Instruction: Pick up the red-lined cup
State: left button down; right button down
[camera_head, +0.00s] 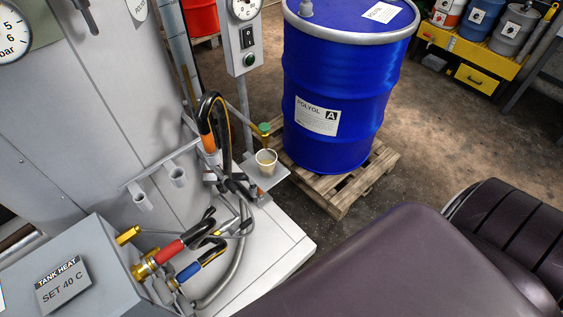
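A small pale cup (266,162) stands upright on a small grey shelf (276,178) beside the drum pallet. Its inside looks yellowish-tan. I cannot make out a red line on it at this size, so I cannot tell whether it is the red-lined cup. No other cup is clearly in view. I do not see either of my grippers. Nothing is visibly touching the cup.
A blue drum (345,80) stands on a wooden pallet (340,197) right of the shelf. Hoses (214,105) and red (168,251) and blue (188,271) handles crowd the left side. A yellow rack (470,55) with several small drums stands back right. Brown floor between is clear.

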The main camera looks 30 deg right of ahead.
aim_at(266, 158)
jog(key=z, duration=0.9)
jog(key=l+u, duration=0.1)
jog(key=i+l, duration=0.05)
jog(key=l, duration=0.05)
